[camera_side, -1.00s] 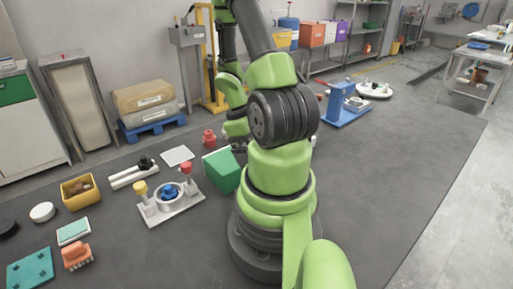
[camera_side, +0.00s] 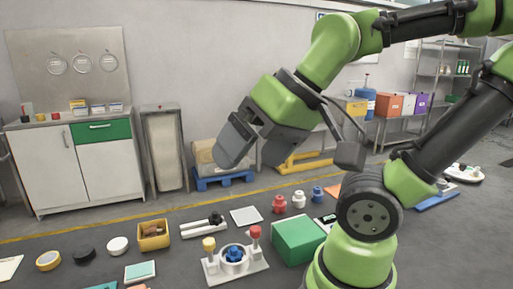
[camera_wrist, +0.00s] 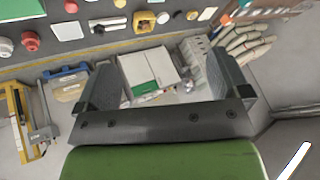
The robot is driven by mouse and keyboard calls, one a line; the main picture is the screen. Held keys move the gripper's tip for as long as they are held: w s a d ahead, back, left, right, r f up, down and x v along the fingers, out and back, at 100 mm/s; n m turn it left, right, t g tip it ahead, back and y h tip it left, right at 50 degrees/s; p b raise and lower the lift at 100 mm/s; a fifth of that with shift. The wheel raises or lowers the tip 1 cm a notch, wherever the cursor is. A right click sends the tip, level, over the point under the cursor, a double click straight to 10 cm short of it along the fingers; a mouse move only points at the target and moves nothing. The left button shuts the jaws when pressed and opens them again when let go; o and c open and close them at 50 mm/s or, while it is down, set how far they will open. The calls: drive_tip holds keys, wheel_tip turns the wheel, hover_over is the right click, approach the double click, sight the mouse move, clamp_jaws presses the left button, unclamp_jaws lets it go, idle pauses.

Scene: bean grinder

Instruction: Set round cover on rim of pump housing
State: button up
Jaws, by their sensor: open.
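The pump housing (camera_side: 233,267) is a pale plate with a round ring around a blue part. A yellow knob and a red knob stand on posts at its sides.
A green block (camera_side: 298,240) stands right of the housing. A yellow bin (camera_side: 153,236) and a grey bar with a black knob (camera_side: 203,226) lie behind-left. A tan ring (camera_side: 48,261) lies at far left. Red, white and blue small parts stand behind the block.

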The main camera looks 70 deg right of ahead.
drive_tip(key=shift+s+a+r+y, duration=0.25)
drive_tip(key=shift+a+r+y, duration=0.05)
drive_tip(key=shift+a, duration=0.15)
drive_tip(key=shift+c, duration=1)
drive_tip(key=s+d+f+g+h, duration=0.25)
drive_tip(key=d+f+g, duration=0.65)
drive_tip(key=d+f, duration=0.6)
drive_tip(key=shift+s+d+f+n+g+y, duration=0.25)
drive_tip(key=shift+s+d+f+g+y, duration=0.15)
drive_tip(key=shift+s+f, duration=1.6)
drive_tip(key=shift+s+d+f+n+g+y, duration=0.35)
drive_tip(key=shift+s+f, duration=0.75)
drive_tip(key=shift+f, duration=1.8)
drive_tip(key=shift+s+d+f+n+g+y, duration=0.1)
drive_tip(key=shift+s+d+f+g, duration=0.4)
drive_tip(key=shift+s+f, duration=1.5)
drive_tip(key=shift+w+d+f+t, duration=0.1)
drive_tip(key=shift+w+f+t, duration=0.15)
drive_tip(key=shift+w+f, duration=0.2)
drive_tip(key=c, duration=0.8)
